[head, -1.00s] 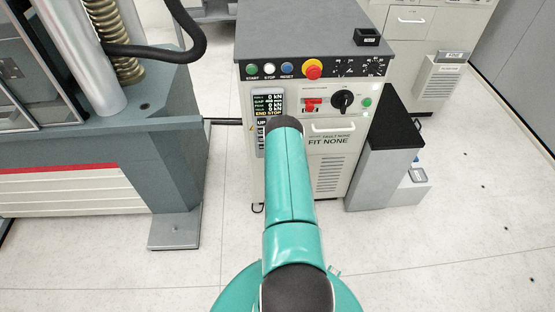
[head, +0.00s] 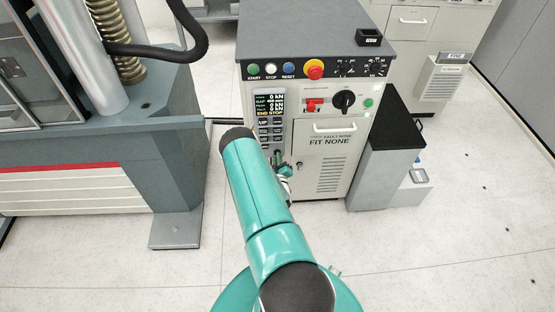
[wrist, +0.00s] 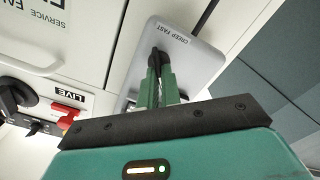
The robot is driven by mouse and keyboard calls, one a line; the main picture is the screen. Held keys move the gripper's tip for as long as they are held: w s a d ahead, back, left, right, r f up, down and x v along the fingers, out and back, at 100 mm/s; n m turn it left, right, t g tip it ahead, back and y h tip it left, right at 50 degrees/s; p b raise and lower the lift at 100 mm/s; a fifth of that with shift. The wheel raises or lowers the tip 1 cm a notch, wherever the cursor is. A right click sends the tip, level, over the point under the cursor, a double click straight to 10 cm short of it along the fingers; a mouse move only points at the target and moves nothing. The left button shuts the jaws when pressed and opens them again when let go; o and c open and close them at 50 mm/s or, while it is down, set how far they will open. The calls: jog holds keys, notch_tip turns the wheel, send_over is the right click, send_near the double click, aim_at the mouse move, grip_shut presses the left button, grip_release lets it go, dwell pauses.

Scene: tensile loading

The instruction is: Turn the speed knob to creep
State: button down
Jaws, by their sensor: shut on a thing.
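The speed knob (wrist: 155,57) is small and black. It sits on the grey pendant panel (wrist: 196,62) in the wrist view, beside printed "CREEP FAST" lettering. My gripper (wrist: 160,73) has its green fingers closed around the knob. The fingers cover part of it, and I cannot tell which mark it points to. In the head view the pendant (head: 258,125), with its display and keys, hangs on the left front of the control cabinet. My gripper (head: 278,157) is at its lower end there, partly hidden by my arm, and the knob cannot be made out.
The cabinet (head: 333,180) front carries a red emergency button (head: 314,69), a black rotary switch (head: 343,100) and a red switch (head: 313,105). The testing machine (head: 70,150) stands on the left. A black-topped grey block (head: 385,140) stands on the right. Open floor (head: 450,250) lies at lower right.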

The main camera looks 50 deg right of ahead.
jog(key=shift+n, duration=0.5)
jog(key=c, duration=1.6)
grip_release()
jog(key=v, duration=1.4)
jog(key=shift+d, duration=0.1)
